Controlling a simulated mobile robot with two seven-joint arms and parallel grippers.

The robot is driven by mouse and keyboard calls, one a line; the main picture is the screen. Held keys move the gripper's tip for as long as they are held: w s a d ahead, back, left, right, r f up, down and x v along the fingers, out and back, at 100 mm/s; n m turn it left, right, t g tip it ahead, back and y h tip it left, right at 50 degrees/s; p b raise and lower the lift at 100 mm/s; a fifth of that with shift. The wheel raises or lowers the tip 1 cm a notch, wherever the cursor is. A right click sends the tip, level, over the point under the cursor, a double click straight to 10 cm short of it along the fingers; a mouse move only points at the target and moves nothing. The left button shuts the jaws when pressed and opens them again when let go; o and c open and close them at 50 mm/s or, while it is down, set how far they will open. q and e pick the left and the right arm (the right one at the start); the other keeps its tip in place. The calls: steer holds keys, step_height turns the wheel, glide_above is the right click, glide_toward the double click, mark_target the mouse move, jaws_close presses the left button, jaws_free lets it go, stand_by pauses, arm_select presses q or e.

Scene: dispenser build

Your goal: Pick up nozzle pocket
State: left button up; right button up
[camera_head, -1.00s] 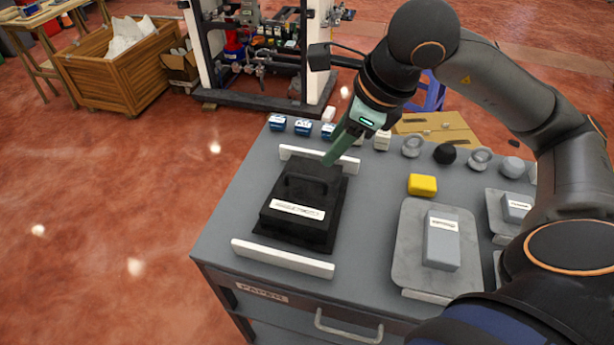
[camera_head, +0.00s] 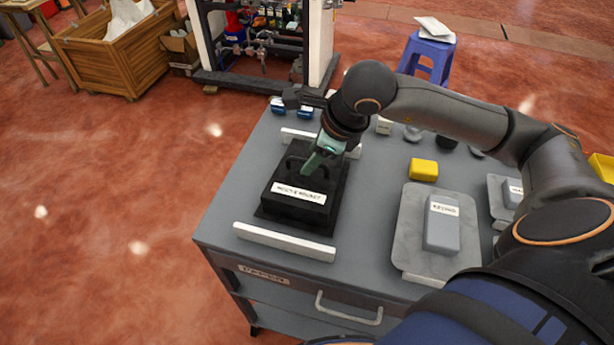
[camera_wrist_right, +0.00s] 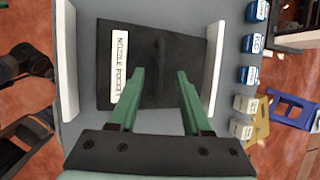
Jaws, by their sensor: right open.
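The nozzle pocket (camera_head: 298,212) is a black block with a handle on top and a white label on its front, resting on a thin black base between two white rails on the grey cart. In the right wrist view the nozzle pocket (camera_wrist_right: 143,52) lies ahead of the fingers with its label readable. My right gripper (camera_head: 312,168) is over the handle, its green fingers pointing down. In the wrist view the right gripper (camera_wrist_right: 157,72) is open, its fingertips on either side of the handle's line; contact cannot be told. My left gripper is not in view.
White rails (camera_head: 283,241) flank the block front and back. Small blue and white boxes (camera_wrist_right: 257,12) line the far edge. The cart's left side is clear.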

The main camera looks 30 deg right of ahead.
steer(key=shift+w+f, duration=0.2)
steer(key=shift+f, duration=0.2)
jaws_close()
steer(key=shift+r, duration=0.1)
stand_by(1.1)
